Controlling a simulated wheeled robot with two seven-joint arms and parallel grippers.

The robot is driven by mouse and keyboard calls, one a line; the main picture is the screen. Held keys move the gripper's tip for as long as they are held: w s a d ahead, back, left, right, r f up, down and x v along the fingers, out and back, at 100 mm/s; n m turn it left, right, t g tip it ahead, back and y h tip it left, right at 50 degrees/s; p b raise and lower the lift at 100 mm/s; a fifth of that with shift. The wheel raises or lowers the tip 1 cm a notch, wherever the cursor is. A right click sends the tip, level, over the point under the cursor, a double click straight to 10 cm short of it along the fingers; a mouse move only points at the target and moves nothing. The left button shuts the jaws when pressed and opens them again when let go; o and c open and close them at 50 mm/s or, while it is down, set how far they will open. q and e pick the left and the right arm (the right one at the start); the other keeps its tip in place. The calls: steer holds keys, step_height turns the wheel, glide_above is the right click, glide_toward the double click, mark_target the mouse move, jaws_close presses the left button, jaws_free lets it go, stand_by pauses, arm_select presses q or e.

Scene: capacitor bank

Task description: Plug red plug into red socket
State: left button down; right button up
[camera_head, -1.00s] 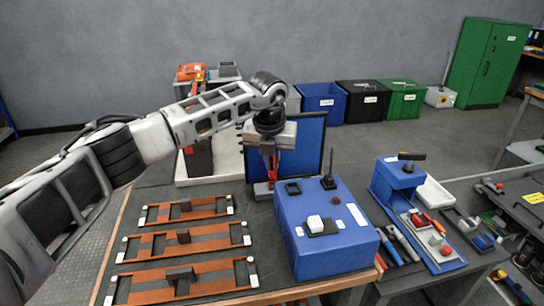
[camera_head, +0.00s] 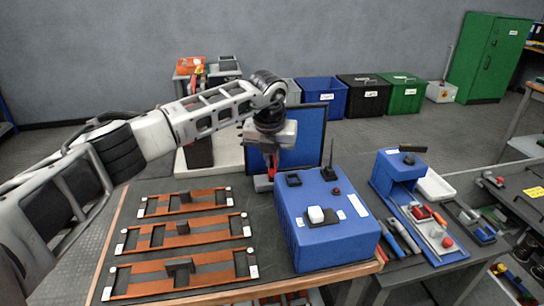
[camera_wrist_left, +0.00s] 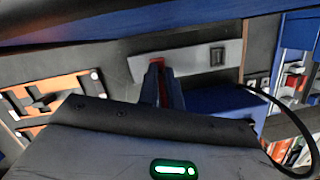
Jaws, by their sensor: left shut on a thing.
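My left gripper (camera_head: 270,160) points down behind the blue box, at the back of the table. It is shut on a red piece, which I take to be the red plug (camera_wrist_left: 162,90); only a sliver shows between the dark fingers in the left wrist view. Below the fingers is a light grey bar (camera_wrist_left: 195,64), which also shows in the head view (camera_head: 262,184). A red patch lies on this bar by the fingertips; I cannot tell whether it is the red socket or part of the plug. A dark square opening (camera_wrist_left: 217,57) is farther right. My right gripper is not in view.
The blue box (camera_head: 325,235) with a white button stands close to the gripper's right. A blue upright panel (camera_head: 310,140) is behind. Several orange-and-grey racks (camera_head: 184,233) lie to the left. A blue tool stand (camera_head: 400,175) is at right.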

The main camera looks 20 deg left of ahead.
arm_select(q)
steer(key=shift+f, duration=0.25)
steer(key=c, duration=1.5)
jaws_free()
